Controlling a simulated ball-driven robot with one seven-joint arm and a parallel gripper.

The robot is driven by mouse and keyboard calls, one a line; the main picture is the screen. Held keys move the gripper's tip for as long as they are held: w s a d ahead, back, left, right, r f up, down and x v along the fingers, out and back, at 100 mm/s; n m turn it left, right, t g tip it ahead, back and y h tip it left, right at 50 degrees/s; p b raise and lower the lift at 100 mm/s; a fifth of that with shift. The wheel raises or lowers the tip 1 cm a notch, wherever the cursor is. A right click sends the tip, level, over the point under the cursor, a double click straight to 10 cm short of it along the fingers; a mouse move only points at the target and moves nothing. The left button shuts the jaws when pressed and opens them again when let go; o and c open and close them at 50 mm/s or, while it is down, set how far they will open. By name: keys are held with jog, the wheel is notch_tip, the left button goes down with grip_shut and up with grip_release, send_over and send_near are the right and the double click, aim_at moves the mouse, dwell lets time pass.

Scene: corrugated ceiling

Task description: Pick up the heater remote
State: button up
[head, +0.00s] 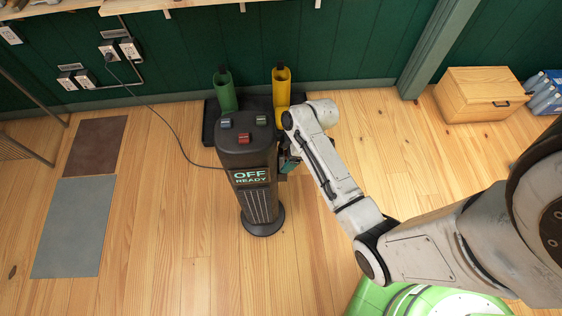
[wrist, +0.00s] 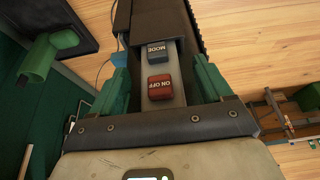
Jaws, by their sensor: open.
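The heater remote (wrist: 165,101) is a grey slab with a blue MODE button and a red ON OFF button. In the wrist view, its far end meets a dark holder on the heater's side. My gripper (wrist: 160,68) is open, with one green finger on each side of the remote; whether they touch it I cannot tell. In the head view my gripper (head: 289,163) is at the right side of the black heater (head: 245,157), below its top. The remote is not clearly visible there, hidden by my arm and the heater.
The heater's screen reads OFF READY. A green tube (head: 225,93) and a yellow tube (head: 281,88) stand on a dark base (head: 210,128) behind it. A cord runs to the wall outlets (head: 122,50). A wooden box (head: 480,93) is at right.

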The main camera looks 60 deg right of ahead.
jog(key=shift+c, duration=0.3)
jog(key=c, duration=1)
